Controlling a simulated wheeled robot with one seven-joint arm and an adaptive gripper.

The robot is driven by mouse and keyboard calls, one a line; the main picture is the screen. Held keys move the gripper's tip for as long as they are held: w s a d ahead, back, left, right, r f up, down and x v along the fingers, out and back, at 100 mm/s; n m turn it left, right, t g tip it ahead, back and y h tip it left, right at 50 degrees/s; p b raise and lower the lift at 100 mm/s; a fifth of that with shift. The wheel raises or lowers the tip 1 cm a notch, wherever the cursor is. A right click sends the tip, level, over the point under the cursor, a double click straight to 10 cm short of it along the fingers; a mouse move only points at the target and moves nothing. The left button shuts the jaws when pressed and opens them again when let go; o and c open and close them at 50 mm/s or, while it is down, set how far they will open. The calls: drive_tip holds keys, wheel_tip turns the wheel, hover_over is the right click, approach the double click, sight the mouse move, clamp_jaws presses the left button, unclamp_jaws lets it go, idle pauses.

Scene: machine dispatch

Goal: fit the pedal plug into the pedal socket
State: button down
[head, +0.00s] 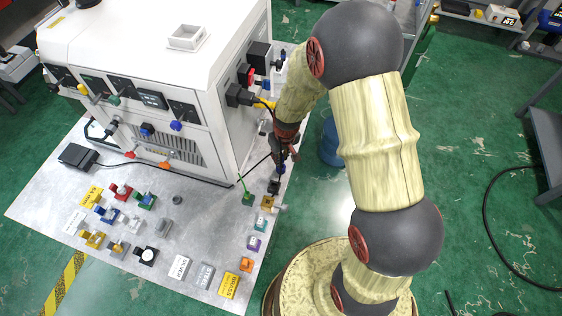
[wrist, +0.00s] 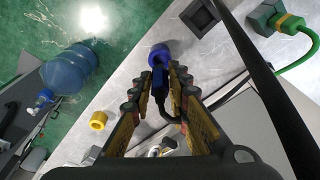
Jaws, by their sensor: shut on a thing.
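My gripper (wrist: 160,75) is shut on a blue-collared plug (wrist: 159,56) with a black cable trailing back between the fingers. In the head view, my gripper (head: 282,160) hangs over the right edge of the grey bench, beside the white machine, with a bit of blue showing at its tip. A dark square socket block (wrist: 199,16), likely the pedal socket, lies on the bench ahead and to the right of the plug, apart from it. In the head view a dark block (head: 273,187) sits just below the gripper. The black pedal (head: 77,155) lies at the bench's left, with a cable.
A green-cabled plug in a grey block (wrist: 285,22) stands close right of the socket. A dark bar crosses the wrist view's right side. The white machine (head: 228,150) stands left of my gripper. Several coloured connectors and label plates cover the front bench. A blue container (head: 330,145) stands on the floor.

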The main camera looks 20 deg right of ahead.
sight(281, 153)
drive_tip(key=shift+r+p, duration=0.65)
drive_tip(key=shift+r, duration=0.45)
drive_tip(key=shift+r+p, duration=0.9)
drive_tip(key=shift+r, duration=0.5)
drive_tip(key=shift+f, duration=0.1)
